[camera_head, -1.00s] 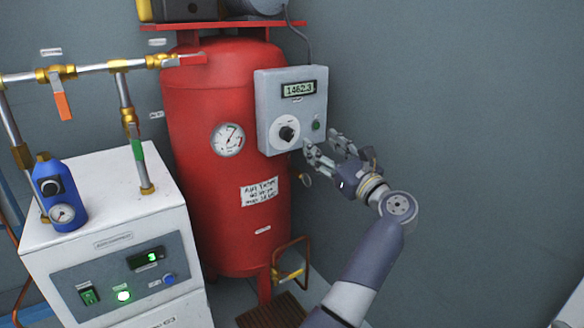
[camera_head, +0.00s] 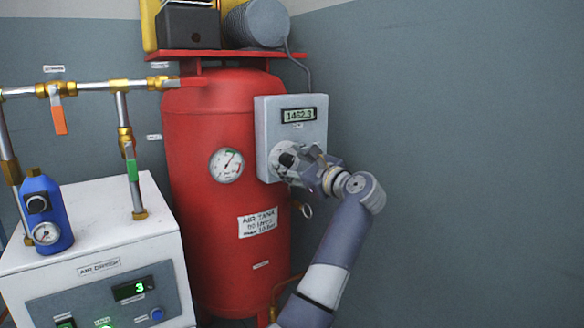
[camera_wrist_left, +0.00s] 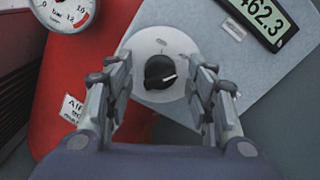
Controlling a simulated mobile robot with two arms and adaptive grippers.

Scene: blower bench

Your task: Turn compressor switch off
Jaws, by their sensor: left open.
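The compressor switch is a black rotary knob (camera_head: 286,159) on a round white dial (camera_wrist_left: 146,47), on the grey control box (camera_head: 265,125) fixed to the red air tank (camera_head: 190,215). In the left wrist view the knob (camera_wrist_left: 158,72) shows whole, its white pointer line aimed to the right. My left gripper (camera_head: 291,165) is open at the dial. In the left wrist view its fingers (camera_wrist_left: 161,68) stand on either side of the knob, with gaps between them and it. In the head view the gripper hides the right part of the dial. My right gripper is not in view.
The box display (camera_head: 299,115) reads 1462.3. A pressure gauge (camera_head: 226,165) sits on the tank left of the box. The white air dryer (camera_head: 105,230), with a blue regulator (camera_head: 43,205) on it, stands at left. The wall right of the box is bare.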

